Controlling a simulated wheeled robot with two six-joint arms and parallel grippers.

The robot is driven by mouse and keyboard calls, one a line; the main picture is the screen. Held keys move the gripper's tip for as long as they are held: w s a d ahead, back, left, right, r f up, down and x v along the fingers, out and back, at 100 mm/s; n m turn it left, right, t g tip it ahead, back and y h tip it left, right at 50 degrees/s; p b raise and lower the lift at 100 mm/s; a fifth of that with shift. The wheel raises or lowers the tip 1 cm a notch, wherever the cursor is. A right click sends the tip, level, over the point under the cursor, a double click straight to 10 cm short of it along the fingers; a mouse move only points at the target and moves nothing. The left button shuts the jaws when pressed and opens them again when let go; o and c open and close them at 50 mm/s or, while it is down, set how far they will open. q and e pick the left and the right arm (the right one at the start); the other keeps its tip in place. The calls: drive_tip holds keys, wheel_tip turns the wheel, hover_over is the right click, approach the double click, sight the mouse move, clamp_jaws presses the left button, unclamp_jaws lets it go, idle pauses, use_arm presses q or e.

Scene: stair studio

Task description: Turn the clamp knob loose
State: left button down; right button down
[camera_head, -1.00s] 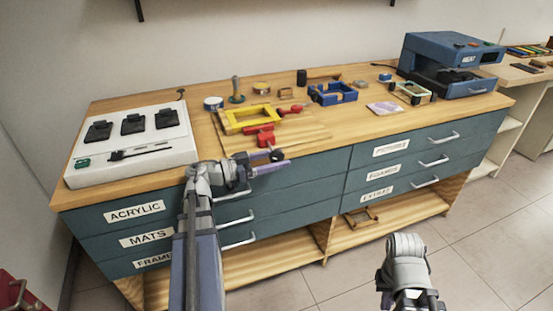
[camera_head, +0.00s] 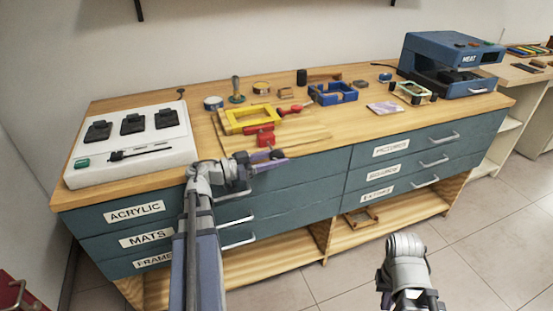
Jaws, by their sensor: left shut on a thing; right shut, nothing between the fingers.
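The red clamp (camera_head: 259,133) sits at the front edge of the wooden work board, just in front of the yellow frame (camera_head: 250,117). Its dark round knob (camera_head: 277,154) shows at the front, by the fingers. My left gripper (camera_head: 271,159) reaches in from the left at the bench edge and is shut on the clamp knob, its purple fingers partly covering it. The exact contact is small and partly hidden. My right gripper (camera_head: 412,303) is low at the bottom right, over the floor, shut and empty.
A white panel (camera_head: 131,147) with black pads is on the left of the bench. A blue frame (camera_head: 334,95) and small tools lie behind and right of the clamp. A blue heat machine (camera_head: 452,65) stands at the right end. Drawer handles (camera_head: 238,241) protrude below my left arm.

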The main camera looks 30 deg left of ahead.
use_arm(q)
drive_tip(key=shift+s+d+f+h+b, duration=0.2)
drive_tip(key=shift+d+f+h+b, duration=0.2)
drive_tip(key=shift+b, duration=0.55)
drive_tip(key=shift+r+t+b, duration=0.2)
drive_tip(key=shift+t+b, duration=0.1)
drive_tip(key=shift+t, duration=0.1)
drive_tip(key=shift+r, duration=0.1)
drive_tip(key=c, duration=0.6)
unclamp_jaws()
drive_tip(key=shift+s, duration=0.1)
drive_tip(key=shift+c, duration=0.2)
drive_tip(key=shift+r, duration=0.1)
drive_tip(key=shift+a, duration=0.15)
drive_tip(key=shift+r, duration=0.15)
